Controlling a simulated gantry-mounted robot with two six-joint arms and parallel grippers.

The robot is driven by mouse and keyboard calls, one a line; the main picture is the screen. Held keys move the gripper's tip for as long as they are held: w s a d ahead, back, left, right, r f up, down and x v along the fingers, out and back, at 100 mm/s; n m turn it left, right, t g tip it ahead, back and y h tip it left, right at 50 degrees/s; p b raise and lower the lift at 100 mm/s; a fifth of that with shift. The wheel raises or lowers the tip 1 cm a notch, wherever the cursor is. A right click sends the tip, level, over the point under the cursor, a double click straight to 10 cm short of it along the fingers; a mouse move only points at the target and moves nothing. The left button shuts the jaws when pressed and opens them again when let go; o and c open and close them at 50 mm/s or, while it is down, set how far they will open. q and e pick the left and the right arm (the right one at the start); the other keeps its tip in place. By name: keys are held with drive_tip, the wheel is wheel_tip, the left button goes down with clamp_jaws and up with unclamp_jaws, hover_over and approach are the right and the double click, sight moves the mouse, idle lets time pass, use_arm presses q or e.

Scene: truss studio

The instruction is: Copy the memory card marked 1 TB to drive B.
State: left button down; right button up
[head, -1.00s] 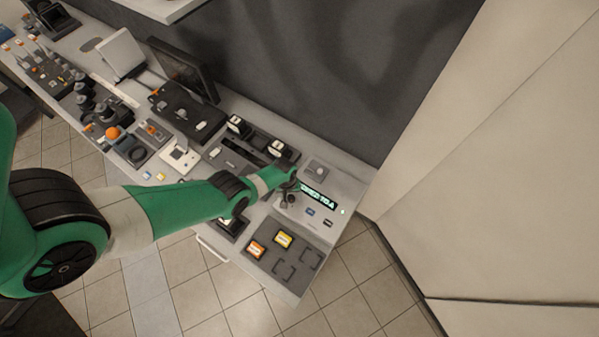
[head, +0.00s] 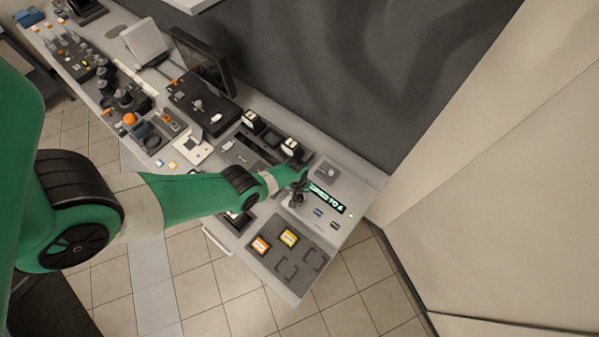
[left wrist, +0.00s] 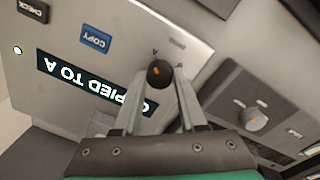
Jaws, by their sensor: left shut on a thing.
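My left gripper (head: 299,193) is shut on a dark round knob with an orange mark (left wrist: 159,73) on the light control panel (left wrist: 205,32). The letter A shows beside the knob; another small letter is hard to read. The panel's display (head: 328,199) is partly hidden by a finger in the left wrist view (left wrist: 90,83) and shows "PIED TO A". A blue COPY button (left wrist: 95,40) and a dark CHECK button (left wrist: 33,10) sit past it. An orange card (head: 260,245) and a yellow card (head: 289,237) lie on a dark tray (head: 268,262); their markings are unreadable.
The tray has two empty outlined places. Two dark devices with white tops (head: 250,121) (head: 288,147) stand behind my forearm. A grey dial (left wrist: 253,119) sits right of the knob. A monitor (head: 203,62) and other equipment fill the counter's left.

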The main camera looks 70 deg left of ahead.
use_arm(q)
drive_tip(key=m, duration=0.9)
drive_tip(key=shift+w+b, duration=0.1)
drive_tip(key=shift+b, duration=0.2)
drive_tip(key=m, duration=0.4)
drive_tip(key=shift+m+g, duration=0.3)
drive_tip(key=shift+m, duration=2.1)
drive_tip(key=shift+c, duration=2.3)
unclamp_jaws()
